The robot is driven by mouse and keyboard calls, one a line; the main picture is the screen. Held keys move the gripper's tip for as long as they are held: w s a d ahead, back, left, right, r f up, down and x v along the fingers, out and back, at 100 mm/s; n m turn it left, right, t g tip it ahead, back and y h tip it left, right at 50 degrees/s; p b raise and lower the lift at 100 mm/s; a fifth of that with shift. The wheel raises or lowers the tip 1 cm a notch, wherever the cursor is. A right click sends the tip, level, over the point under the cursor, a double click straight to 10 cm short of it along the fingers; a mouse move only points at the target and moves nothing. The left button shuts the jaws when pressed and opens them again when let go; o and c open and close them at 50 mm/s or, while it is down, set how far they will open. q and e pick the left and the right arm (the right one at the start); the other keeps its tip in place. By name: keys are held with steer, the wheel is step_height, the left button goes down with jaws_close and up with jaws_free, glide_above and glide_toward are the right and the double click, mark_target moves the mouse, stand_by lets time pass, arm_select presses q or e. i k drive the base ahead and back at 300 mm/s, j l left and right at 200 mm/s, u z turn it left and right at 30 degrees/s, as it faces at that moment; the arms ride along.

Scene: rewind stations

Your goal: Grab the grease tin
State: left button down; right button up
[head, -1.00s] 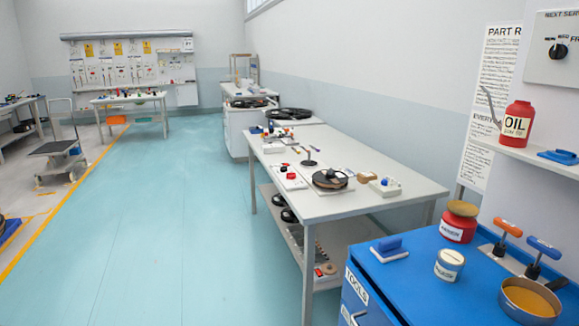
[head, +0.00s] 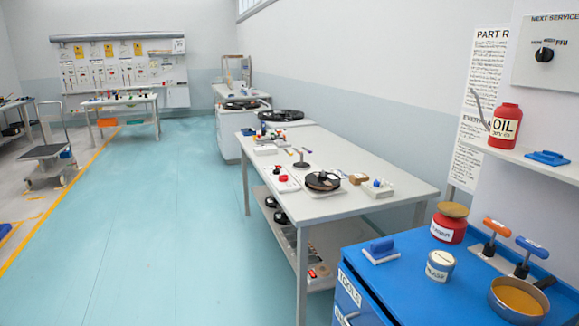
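The grease tin is a small cream tin (head: 440,266) with a dark-lettered label that is hard to read. Neither of my grippers is in view, and nothing touches the tin.
An amber-filled pan (head: 516,300) and two T-handled tools, orange (head: 496,228) and blue (head: 532,248), stand right of the tin. A red oil bottle (head: 504,126) is on the wall shelf above. A long grey workbench (head: 350,160) stands beyond. The teal floor at left is clear.

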mark_target(440, 264)
steer(key=i+j+z, duration=0.25)
steer(key=j, duration=0.25)
steer(key=j+z, duration=0.25)
steer(key=j, duration=0.25)
steer(key=j+z, duration=0.25)
steer(key=j, duration=0.3)
steer(key=i, duration=0.05)
